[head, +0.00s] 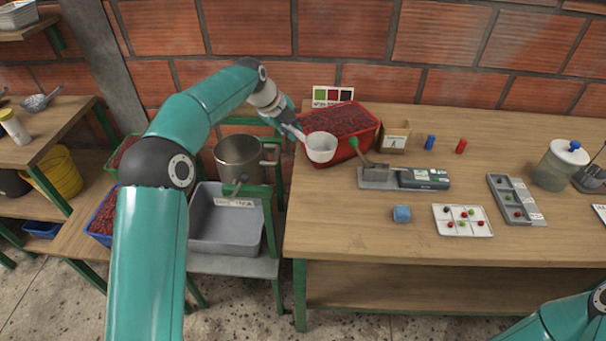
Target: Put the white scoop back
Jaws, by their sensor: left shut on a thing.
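The white scoop (321,148) is a small round cup, held in the air in front of the left end of a red tub (371,145). My left gripper (292,124) is shut on the scoop at its handle side, and its fingers hide most of the handle. The scoop overlaps the tub's near-left wall in the head view; I cannot tell whether they touch. The red tub is full of dark red cherries and stands at the back left of the wooden table (345,224). My right arm shows at the bottom right, with its gripper out of the frame.
A grey device with a green-knobbed lever (380,177) stands right of the scoop. A steel pot (238,157) and grey bin (230,236) are on the stand at left. A cardboard box (394,138) sits beside the tub. The table's front left is clear.

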